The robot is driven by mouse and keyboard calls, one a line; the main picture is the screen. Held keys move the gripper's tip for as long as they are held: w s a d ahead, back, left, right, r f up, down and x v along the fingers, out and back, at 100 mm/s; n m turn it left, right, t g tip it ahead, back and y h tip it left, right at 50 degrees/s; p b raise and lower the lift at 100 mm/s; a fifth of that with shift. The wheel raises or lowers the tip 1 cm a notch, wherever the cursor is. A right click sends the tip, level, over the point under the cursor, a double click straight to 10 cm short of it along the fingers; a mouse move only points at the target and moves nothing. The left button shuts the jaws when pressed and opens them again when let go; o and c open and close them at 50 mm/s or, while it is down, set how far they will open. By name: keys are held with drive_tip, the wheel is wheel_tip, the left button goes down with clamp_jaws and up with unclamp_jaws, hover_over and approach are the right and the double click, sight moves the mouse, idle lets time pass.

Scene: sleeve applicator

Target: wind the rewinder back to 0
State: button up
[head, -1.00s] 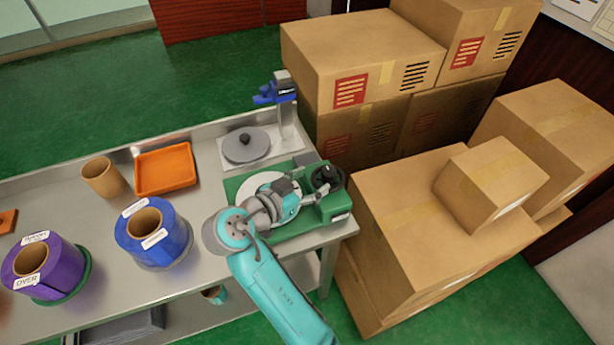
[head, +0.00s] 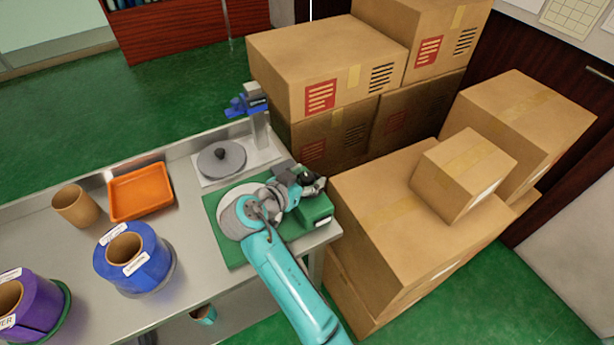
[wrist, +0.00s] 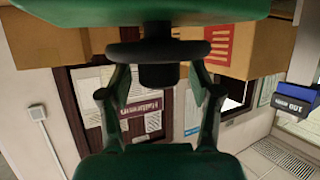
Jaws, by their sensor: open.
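The green rewinder (head: 316,210) stands at the right end of the metal bench, with a pale round disc (head: 226,196) on its green base. Its black handwheel (head: 317,184) is partly hidden behind my gripper in the head view. In the wrist view the black wheel shows as a dark rim with a round black hub (wrist: 158,75) below the green housing (wrist: 150,8). My gripper (wrist: 158,85) is open, one finger on each side of the hub with gaps showing. My gripper (head: 303,182) also shows at the wheel in the head view. I see no readable count.
A grey disc stand with a blue device (head: 247,104) on a post is behind the rewinder. Cardboard boxes (head: 400,230) crowd close on the right. An orange tray (head: 141,191), cardboard core (head: 75,206), blue roll (head: 132,259) and purple roll (head: 30,305) are at left.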

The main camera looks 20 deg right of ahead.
drive_tip(key=shift+d, duration=0.1)
drive_tip(key=c, duration=1.2)
drive_tip(key=shift+o, duration=0.2)
drive_tip(key=shift+n+y, duration=0.3)
